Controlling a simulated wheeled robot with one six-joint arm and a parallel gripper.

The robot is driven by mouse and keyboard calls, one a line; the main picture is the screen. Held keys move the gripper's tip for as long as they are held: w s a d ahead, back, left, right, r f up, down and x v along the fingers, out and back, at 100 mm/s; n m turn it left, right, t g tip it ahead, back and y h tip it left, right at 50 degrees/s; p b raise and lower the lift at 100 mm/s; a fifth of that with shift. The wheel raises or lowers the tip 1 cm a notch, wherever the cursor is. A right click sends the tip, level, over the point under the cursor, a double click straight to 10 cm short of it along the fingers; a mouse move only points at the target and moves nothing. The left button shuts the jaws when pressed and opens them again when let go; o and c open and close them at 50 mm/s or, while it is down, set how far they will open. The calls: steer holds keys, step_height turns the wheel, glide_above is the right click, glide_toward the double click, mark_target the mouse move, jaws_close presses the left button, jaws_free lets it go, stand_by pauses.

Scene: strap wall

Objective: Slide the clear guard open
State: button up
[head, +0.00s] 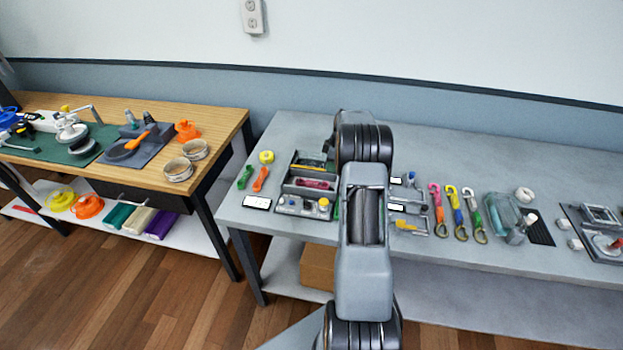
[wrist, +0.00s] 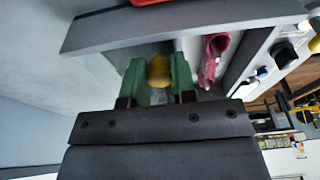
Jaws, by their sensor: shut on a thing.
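A grey unit (head: 281,203) with compartments stands on the grey bench, left of my arm in the head view. A yellow rod-like piece (head: 307,167) shows in its rear slot and a pink piece (head: 312,183) in the slot before it. In the wrist view my gripper (wrist: 158,78) has its two green fingertips on either side of a rounded yellow piece (wrist: 159,71), down in the slot, and is shut on it. The pink piece also shows in the wrist view (wrist: 214,50), one slot over. I cannot make out the clear guard itself. My arm hides my gripper in the head view.
Knobs line the unit's front edge. Green (head: 244,178) and orange (head: 261,179) pieces and a yellow ring (head: 266,157) lie to its left. Several coloured straps with hooks (head: 455,212) lie to the right of my arm. A wooden table (head: 228,124) stands at left.

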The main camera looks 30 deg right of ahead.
steer(key=shift+s+f, duration=0.1)
steer(key=shift+f, duration=0.25)
steer(key=o, duration=0.6)
steer(key=shift+c, duration=0.2)
steer(key=shift+r, duration=0.15)
steer(key=shift+r+p, duration=1.5)
steer(key=shift+r, duration=1.6)
steer(key=shift+c, duration=0.3)
